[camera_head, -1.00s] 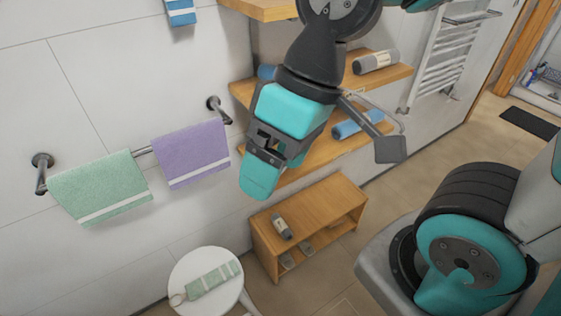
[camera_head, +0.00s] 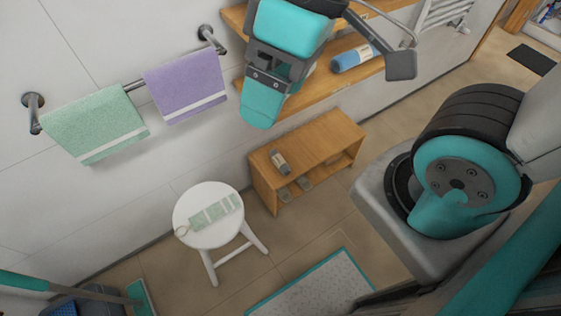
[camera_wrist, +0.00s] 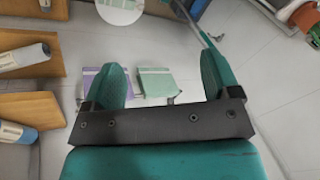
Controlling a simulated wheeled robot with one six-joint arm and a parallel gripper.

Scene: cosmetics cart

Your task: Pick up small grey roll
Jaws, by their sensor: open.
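The small grey roll (camera_head: 280,162) lies on top of the low wooden bench (camera_head: 325,135) by the wall in the head view, with a pale band around it. In the wrist view a small grey thing, likely this roll (camera_wrist: 45,4), shows at the top left edge, partly cut off. My gripper (camera_head: 268,98) is above and to the left of the bench in the head view, well apart from the roll. Its two teal fingers are spread in the wrist view (camera_wrist: 162,72), with nothing between them but distant towels.
A white stool (camera_head: 183,200) with a green folded cloth stands left of the bench. Wooden shelves (camera_head: 310,92) with a blue roll (camera_head: 355,57) are beside my gripper. Green (camera_head: 95,122) and purple (camera_head: 187,85) towels hang on a wall rail. A grey mat (camera_head: 315,290) lies on the floor.

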